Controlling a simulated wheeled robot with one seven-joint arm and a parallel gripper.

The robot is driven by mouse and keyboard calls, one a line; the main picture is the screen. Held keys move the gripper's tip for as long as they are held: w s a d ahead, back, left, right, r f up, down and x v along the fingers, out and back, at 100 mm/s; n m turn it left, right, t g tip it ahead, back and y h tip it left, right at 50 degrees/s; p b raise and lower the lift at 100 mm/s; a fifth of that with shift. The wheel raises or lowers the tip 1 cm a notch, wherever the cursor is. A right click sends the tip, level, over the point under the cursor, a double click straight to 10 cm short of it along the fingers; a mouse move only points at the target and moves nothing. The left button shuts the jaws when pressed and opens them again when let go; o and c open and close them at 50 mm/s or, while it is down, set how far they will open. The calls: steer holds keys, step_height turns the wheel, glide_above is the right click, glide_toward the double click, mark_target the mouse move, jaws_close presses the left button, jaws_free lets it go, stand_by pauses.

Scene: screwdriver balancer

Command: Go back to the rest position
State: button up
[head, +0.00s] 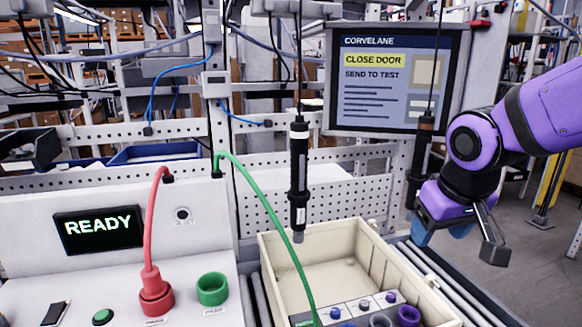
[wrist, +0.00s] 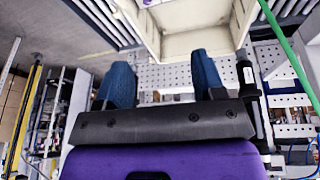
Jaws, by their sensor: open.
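My gripper (head: 458,236) is at the right in the head view, in the air beside the cream crate (head: 282,268). In the wrist view its two blue fingertips (wrist: 162,82) stand apart with nothing between them. A black hanging screwdriver (head: 298,175) with a white band hangs upright over the crate's back part, clear of my gripper. A second dark hanging screwdriver (head: 419,165) with a brown collar hangs just left of my gripper, partly hidden behind it. I cannot tell whether they touch.
A console (head: 212,262) at the left shows READY, with a red plug (head: 156,290) in place and a green socket (head: 212,289). A screen (head: 395,80) reads CLOSE DOOR. Rollers run beneath the crate. Open floor shows at the right.

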steer(key=s+d+r+m, duration=0.1)
steer(key=s+d+r, duration=0.2)
steer(key=s, duration=0.3)
steer(key=s+d+r+t, duration=0.1)
steer(key=s+d+r, duration=0.2)
steer(key=s, duration=0.3)
steer(key=shift+r+m, duration=0.3)
steer(key=shift+m, duration=0.1)
